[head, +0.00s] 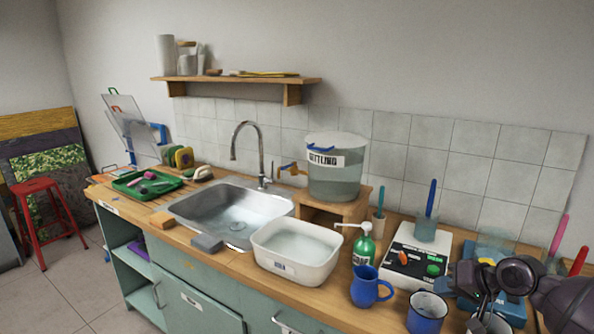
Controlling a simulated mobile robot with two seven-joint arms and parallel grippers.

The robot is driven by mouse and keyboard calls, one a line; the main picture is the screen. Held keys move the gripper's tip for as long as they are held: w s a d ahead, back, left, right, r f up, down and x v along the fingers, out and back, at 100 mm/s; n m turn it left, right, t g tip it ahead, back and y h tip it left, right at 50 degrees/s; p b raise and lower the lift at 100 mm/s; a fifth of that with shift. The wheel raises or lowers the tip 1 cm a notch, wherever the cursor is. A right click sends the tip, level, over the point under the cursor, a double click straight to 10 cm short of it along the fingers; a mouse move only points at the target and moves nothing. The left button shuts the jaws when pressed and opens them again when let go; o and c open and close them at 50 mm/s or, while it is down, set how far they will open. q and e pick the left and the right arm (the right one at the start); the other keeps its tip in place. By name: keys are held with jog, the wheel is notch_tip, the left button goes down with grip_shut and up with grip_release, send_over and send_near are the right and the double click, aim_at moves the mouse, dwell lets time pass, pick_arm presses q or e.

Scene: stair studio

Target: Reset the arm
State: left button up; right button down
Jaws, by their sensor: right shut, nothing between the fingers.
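My right arm comes in from the lower right edge, dark and partly cut off by the frame. My right gripper (484,308) points down at the right end of the counter, shut and empty. It is in front of a blue device and close to a cup at the bottom edge, which it partly covers. I cannot tell whether it touches the cup. My left arm and gripper are not in view.
The wooden counter (200,247) holds a sink (233,211), a white water basin (296,250), a lidded bucket (335,170), a green pump bottle (364,245), a blue jug (370,287), an enamel mug (426,313) and a white stirrer (414,262). The right end is crowded.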

jog(key=s+a+f+g+y, duration=0.15)
jog(key=a+y, duration=0.35)
jog(key=a, duration=1.5)
jog(key=s+d+f+n+t+h, duration=0.2)
jog(key=s+d+f+t+h, duration=0.3)
jog(key=s+d+f, duration=0.85)
jog(key=s+d+f+n+h, duration=0.3)
jog(key=s+d, duration=0.4)
jog(key=s, duration=0.2)
jog(key=s+d+f+n+h, duration=0.2)
jog(key=s+d+n+h, duration=0.15)
jog(key=s+d, duration=0.4)
jog(key=w+a+f+m, duration=0.1)
jog(key=a+m, duration=0.4)
jog(key=a, duration=0.8)
jog(key=shift+w+f+t, duration=0.15)
jog(key=shift+f+t, duration=0.1)
jog(key=shift+t, duration=0.2)
jog(key=c, duration=1.8)
grip_release()
jog(key=shift+c, duration=0.2)
